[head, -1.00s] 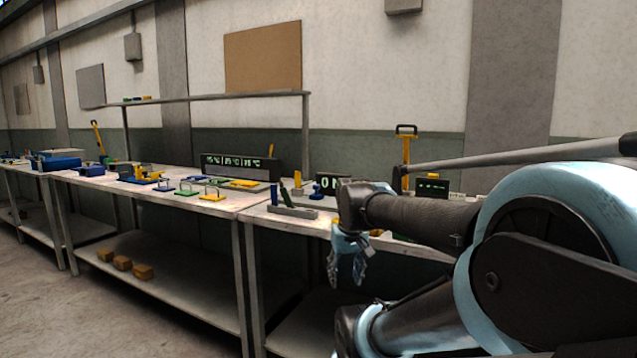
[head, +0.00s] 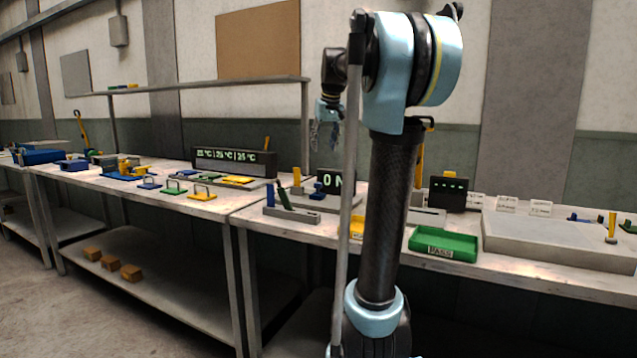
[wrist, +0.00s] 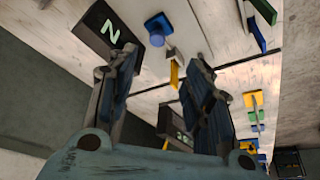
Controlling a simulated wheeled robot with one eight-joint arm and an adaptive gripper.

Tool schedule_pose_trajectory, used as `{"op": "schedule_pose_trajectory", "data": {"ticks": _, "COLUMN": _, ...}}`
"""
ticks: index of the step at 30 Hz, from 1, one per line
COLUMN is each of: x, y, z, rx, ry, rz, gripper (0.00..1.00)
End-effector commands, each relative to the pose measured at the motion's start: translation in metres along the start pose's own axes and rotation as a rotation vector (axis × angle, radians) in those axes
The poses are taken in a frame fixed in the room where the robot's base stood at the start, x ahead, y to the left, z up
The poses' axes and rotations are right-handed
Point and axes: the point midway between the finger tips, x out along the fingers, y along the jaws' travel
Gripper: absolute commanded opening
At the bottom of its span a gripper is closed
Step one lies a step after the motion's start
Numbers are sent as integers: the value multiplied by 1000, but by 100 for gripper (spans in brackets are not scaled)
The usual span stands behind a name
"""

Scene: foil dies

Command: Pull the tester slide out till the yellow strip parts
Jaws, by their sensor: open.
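The tester appears to be the unit with a black display reading "0 N" (head: 331,181) on the bench; its display also shows in the wrist view (wrist: 98,30). A blue knob (head: 318,190) beside the display looks like the slide's handle, and it shows in the wrist view (wrist: 157,30). A small yellow piece (wrist: 174,73) lies near the knob; I cannot tell whether it is the strip. My gripper (head: 325,143) is open and empty, raised above the bench and pointing down. In the wrist view its fingers (wrist: 160,62) are spread, with the knob beyond them.
A grey block with green and blue upright pieces (head: 290,213) stands at the bench's front edge. A green PASS tray (head: 443,245) and a black dashed display (head: 448,194) are right of my arm. A temperature display (head: 234,161) stands on the left bench. My arm hides part of the bench.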

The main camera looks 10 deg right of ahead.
Motion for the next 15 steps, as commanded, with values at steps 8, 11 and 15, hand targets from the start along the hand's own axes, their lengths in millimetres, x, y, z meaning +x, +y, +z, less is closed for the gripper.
{"op": "schedule_pose_trajectory", "data": {"ticks": 8, "x": 15, "y": 8, "z": -8, "rx": 5, "ry": 4, "rz": 3, "gripper": 46}}
{"op": "schedule_pose_trajectory", "data": {"ticks": 11, "x": 30, "y": 10, "z": -7, "rx": 8, "ry": 4, "rz": 4, "gripper": 46}}
{"op": "schedule_pose_trajectory", "data": {"ticks": 15, "x": 55, "y": 11, "z": -7, "rx": 9, "ry": 4, "rz": 4, "gripper": 46}}
